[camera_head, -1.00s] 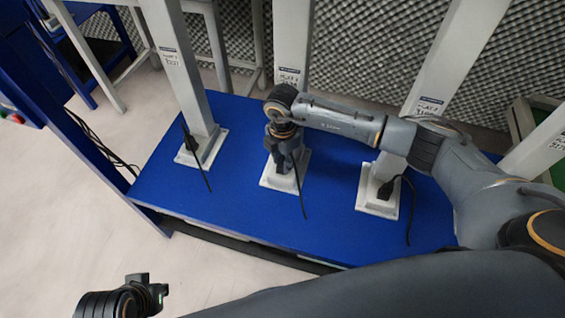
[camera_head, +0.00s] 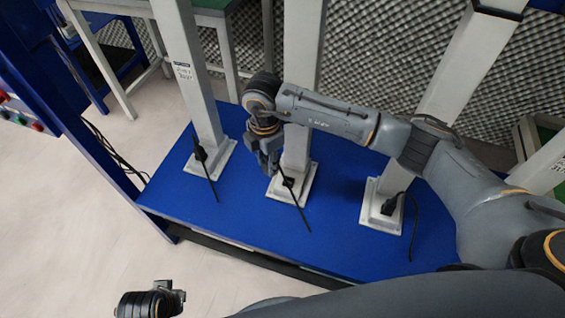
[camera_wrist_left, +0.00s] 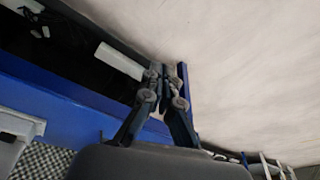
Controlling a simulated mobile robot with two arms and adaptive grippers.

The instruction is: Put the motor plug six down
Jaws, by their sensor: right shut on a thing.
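A black motor plug (camera_head: 289,181) with a thin dark cable is at the base of the middle grey post (camera_head: 297,148). My right gripper (camera_head: 271,170) reaches down from above, in front of that post, and is shut on this plug; its fingertips partly hide the plug. The cable hangs over the blue platform. I cannot tell whether the plug touches the white foot plate. My left gripper (camera_head: 172,298) is low at the left, away from the posts. It shows in the left wrist view (camera_wrist_left: 167,72) with its fingers close together and nothing seen between them.
A left post (camera_head: 198,105) and a right post (camera_head: 433,108) stand on the blue platform (camera_head: 235,215), each with a black plug (camera_head: 200,153) (camera_head: 389,206) and cable at its base. A blue frame (camera_head: 85,105) stands at the left. Open floor (camera_head: 80,220) lies front left.

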